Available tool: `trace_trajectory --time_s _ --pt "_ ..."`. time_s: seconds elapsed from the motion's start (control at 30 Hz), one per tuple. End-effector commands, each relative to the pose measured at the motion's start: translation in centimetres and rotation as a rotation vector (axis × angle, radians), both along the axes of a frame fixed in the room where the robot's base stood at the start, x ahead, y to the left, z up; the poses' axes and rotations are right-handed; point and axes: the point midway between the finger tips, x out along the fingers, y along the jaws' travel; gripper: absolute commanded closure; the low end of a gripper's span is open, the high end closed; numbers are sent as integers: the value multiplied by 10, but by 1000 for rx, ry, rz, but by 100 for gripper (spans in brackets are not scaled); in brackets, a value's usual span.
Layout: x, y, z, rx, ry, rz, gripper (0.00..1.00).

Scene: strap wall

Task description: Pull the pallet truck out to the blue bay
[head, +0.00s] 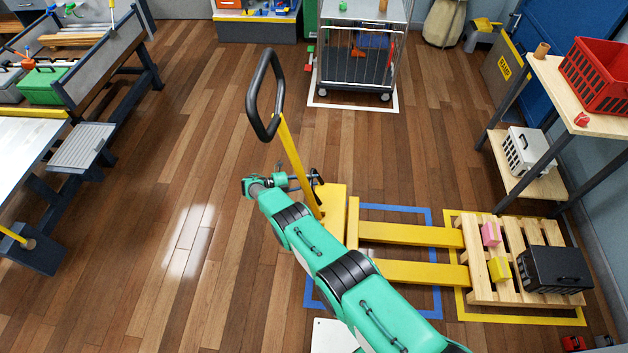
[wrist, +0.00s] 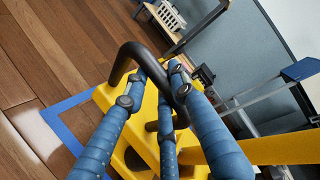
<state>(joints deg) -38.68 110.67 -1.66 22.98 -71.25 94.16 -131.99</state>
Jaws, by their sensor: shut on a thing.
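The yellow pallet truck (head: 333,205) stands mid-floor with a tall yellow tiller and black loop handle (head: 262,95). Its two forks (head: 410,235) run right across the blue-outlined bay (head: 428,214) to the left edge of the wooden pallet (head: 478,262). Whether the tips are under the pallet is unclear. In the wrist view, my blue-fingered gripper (wrist: 160,76) is shut around a dark curved bar (wrist: 128,55) above yellow truck parts (wrist: 145,145).
The pallet, in a yellow outline (head: 520,320), carries a black crate (head: 555,270), a pink block (head: 491,234) and a yellow block (head: 499,269). A wire cage trolley (head: 358,60) stands behind. A shelf (head: 545,75) is at right, workbenches (head: 85,150) at left. Floor left of the truck is clear.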

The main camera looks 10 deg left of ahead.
Motion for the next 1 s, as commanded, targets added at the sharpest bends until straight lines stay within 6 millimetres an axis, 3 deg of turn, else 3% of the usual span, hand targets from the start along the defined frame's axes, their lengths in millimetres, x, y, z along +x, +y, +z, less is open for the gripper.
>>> trace_trajectory --time_s 0.47,0.5,0.6,1.0 --pt "-1 3 -2 1 1 1 100" --pt "-1 3 -2 1 1 1 73" --pt "-1 3 -2 1 1 1 55" --pt "0 2 0 0 0 0 55"
